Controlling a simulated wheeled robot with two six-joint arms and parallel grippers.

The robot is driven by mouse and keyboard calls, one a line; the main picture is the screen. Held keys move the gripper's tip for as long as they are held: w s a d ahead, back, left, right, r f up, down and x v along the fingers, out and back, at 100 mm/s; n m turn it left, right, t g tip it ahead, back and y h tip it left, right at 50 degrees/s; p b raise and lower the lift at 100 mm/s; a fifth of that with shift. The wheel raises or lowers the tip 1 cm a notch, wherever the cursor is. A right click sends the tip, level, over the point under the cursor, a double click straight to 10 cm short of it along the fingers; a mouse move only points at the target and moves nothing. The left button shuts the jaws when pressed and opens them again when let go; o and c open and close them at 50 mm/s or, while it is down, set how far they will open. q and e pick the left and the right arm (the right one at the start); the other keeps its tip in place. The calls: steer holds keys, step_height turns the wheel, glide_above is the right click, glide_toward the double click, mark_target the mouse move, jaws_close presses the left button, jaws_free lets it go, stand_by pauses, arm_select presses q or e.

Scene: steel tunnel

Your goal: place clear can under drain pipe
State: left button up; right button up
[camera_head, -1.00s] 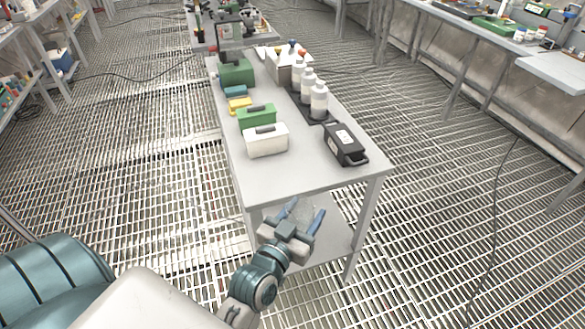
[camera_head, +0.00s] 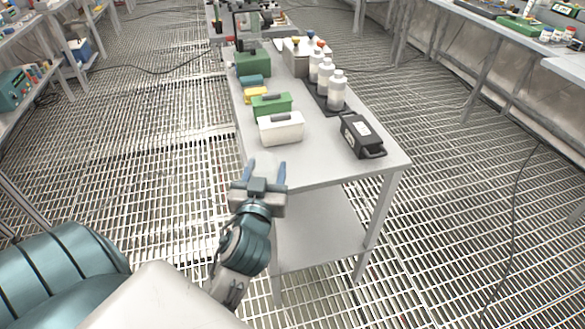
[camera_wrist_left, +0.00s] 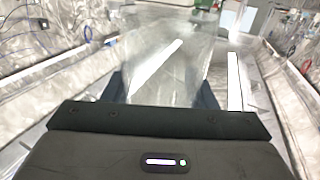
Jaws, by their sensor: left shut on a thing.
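My left gripper (camera_head: 264,174) reaches in front of the near end of the grey table, its fingers pointing away from me. It is shut on the clear can (camera_wrist_left: 170,72), a see-through piece between the two dark fingers in the left wrist view. In the head view the can is only a faint pale shape between the blue fingertips. The wrist view shows the left gripper (camera_wrist_left: 165,92) with the can upright or nearly so; its edges are blurred. I cannot make out a drain pipe in either view. My right gripper is not in view.
The grey table (camera_head: 330,170) carries a white box (camera_head: 281,130), a green box (camera_head: 271,105), a black case (camera_head: 361,137) and several white bottles (camera_head: 336,92). Its near end is clear, with a lower shelf (camera_head: 325,228) below. Open grating floor (camera_head: 470,200) lies right of it.

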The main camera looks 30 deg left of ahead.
arm_select(q)
steer(key=shift+w+a, duration=0.1)
steer(key=shift+w, duration=0.25)
steer(key=w+a+f+p, duration=0.1)
steer(key=w, duration=0.4)
steer(key=w+a+f+p, duration=0.1)
steer(key=w+f, duration=0.1)
steer(key=w, duration=0.3)
steer(key=w+a+f+p, duration=0.1)
steer(key=w, duration=0.4)
steer(key=shift+a+f, duration=0.15)
steer(key=shift+f, duration=0.2)
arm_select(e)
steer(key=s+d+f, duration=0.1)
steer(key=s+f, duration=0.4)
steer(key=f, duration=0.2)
